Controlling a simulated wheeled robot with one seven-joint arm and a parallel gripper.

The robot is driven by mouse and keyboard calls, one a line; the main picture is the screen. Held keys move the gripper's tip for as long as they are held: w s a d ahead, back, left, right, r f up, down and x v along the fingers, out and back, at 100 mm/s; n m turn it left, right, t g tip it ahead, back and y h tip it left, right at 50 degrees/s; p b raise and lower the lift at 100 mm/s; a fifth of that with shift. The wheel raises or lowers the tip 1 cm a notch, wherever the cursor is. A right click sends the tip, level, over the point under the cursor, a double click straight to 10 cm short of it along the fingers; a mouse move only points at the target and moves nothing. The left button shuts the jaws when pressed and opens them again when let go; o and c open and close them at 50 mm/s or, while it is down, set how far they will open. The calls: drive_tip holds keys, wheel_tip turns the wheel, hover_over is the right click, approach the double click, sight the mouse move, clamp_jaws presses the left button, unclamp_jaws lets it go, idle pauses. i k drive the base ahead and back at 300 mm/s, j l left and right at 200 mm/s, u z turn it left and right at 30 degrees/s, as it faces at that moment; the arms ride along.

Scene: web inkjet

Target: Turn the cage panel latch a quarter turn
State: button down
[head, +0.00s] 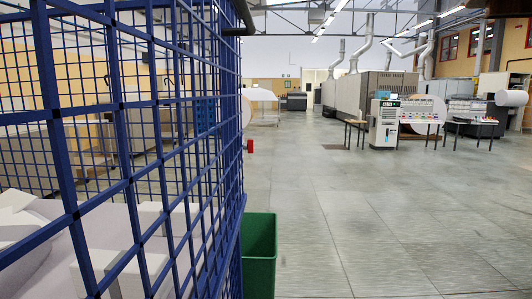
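A blue wire-mesh cage (130,188) fills the left side of the head view, close to me. Its right side panel (229,150) is seen at a steep angle. A small red piece (249,146) sticks out from the right edge of that panel at mid height. It may be the latch, but it is too small to tell its shape or which way it is turned. My gripper is not in view.
White blocks and paper (60,240) lie inside the cage. A green bin (260,252) stands against the cage's right side. The grey floor (390,225) to the right is clear.

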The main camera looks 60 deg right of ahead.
sight(248, 145)
drive_tip(key=z, duration=1.1)
drive_tip(key=i, duration=0.1)
